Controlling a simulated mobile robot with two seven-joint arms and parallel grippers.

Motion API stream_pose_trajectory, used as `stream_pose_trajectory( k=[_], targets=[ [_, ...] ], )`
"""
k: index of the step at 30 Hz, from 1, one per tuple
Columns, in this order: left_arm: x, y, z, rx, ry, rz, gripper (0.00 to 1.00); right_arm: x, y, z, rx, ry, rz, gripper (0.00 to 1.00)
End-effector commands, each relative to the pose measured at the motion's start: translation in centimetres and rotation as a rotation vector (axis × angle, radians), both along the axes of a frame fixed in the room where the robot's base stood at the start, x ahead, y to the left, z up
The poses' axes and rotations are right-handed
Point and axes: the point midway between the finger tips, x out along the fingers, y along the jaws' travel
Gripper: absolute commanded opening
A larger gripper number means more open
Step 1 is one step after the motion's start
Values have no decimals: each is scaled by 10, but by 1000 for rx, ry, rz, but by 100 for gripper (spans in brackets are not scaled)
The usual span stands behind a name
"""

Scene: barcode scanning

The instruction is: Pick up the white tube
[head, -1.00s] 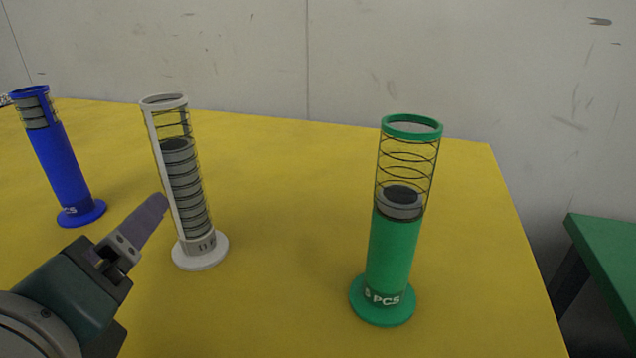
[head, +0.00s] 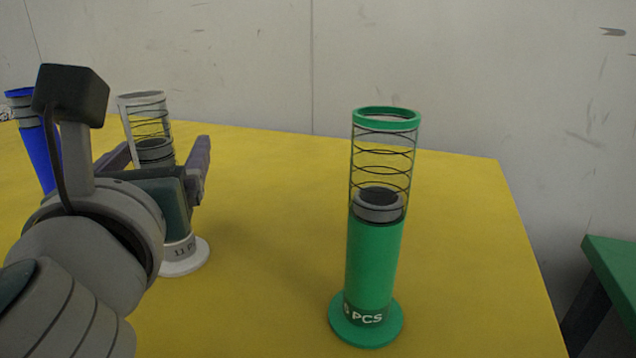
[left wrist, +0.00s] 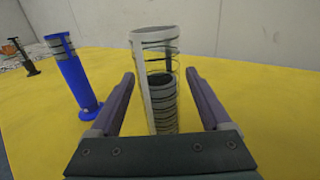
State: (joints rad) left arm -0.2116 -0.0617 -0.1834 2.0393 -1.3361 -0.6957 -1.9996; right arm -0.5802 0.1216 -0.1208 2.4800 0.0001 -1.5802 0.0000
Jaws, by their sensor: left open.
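The white tube (head: 145,106) stands upright on the yellow table, with a round white base (head: 186,257) and grey discs stacked inside its see-through side. My left gripper (head: 163,146) is open in front of it and hides much of its middle in the head view. In the left wrist view the white tube (left wrist: 153,38) rises between the two spread fingers of the gripper (left wrist: 158,78), with a gap on each side. The tube's lower part is hidden there by the gripper body. My right gripper is not in view.
A green tube (head: 373,265) stands to the right on the yellow table (head: 460,230). A blue tube (head: 40,155) stands to the left, partly hidden by my arm. A dark object (left wrist: 24,56) shows at the far left. The table between the white and green tubes is clear.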

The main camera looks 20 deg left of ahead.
Motion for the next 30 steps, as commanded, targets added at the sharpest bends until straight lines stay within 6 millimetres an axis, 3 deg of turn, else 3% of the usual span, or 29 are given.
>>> stream_pose_trajectory(
  k=[3, 10, 30],
  targets=[
    [10, 5, 0, 0, -1, 0, 82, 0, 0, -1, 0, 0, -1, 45],
    [10, 6, 0, -1, 0, -1, 82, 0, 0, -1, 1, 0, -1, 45],
    [10, 6, 0, -1, 0, -1, 6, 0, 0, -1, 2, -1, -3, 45]
  ],
)
